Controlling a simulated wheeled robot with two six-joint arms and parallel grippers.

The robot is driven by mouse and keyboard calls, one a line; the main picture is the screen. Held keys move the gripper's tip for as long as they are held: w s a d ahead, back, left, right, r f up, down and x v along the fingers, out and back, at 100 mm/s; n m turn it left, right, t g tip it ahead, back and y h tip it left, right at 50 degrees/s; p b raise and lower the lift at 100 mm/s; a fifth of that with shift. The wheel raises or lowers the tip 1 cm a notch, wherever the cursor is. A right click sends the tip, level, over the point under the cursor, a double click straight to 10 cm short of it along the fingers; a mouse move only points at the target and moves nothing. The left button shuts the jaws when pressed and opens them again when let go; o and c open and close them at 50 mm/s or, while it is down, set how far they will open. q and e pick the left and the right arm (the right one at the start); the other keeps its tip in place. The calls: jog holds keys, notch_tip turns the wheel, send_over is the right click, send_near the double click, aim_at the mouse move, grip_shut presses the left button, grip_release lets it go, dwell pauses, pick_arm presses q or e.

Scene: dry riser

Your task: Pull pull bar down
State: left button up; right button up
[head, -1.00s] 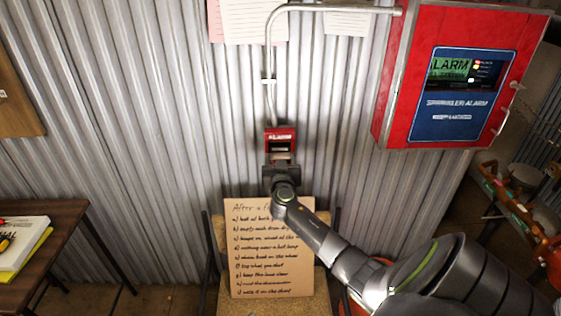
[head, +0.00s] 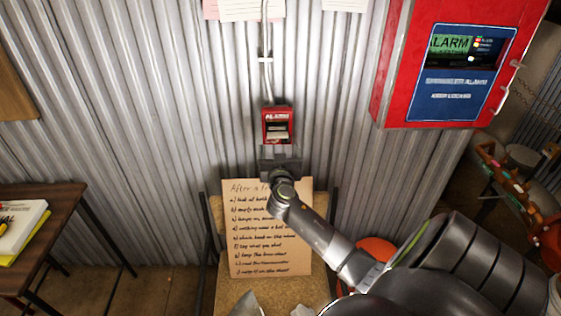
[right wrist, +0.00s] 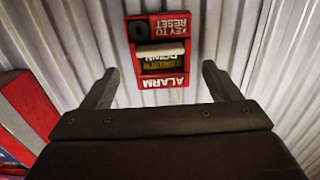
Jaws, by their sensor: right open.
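The red alarm box (head: 267,124) is on the corrugated wall in the head view. Its pale pull bar (head: 277,135) lies across its lower part. My right gripper (head: 279,151) is just below the box and looks open and empty. In the right wrist view the box (right wrist: 178,80) appears upside down, with the white pull bar (right wrist: 160,53) across it. The open fingers of my right gripper (right wrist: 160,69) show to either side of the box, apart from the bar.
A red sprinkler alarm cabinet (head: 395,65) juts out at the upper right. A cardboard sign (head: 245,262) stands on a chair below the box. A table (head: 45,197) with books is at the left. Pale grey shapes (head: 247,304) at the bottom edge are unclear.

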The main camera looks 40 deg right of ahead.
jog(key=b+v, duration=0.2)
jog(key=v, duration=0.9)
jog(key=shift+s+a, duration=0.15)
jog(key=shift+s, duration=0.05)
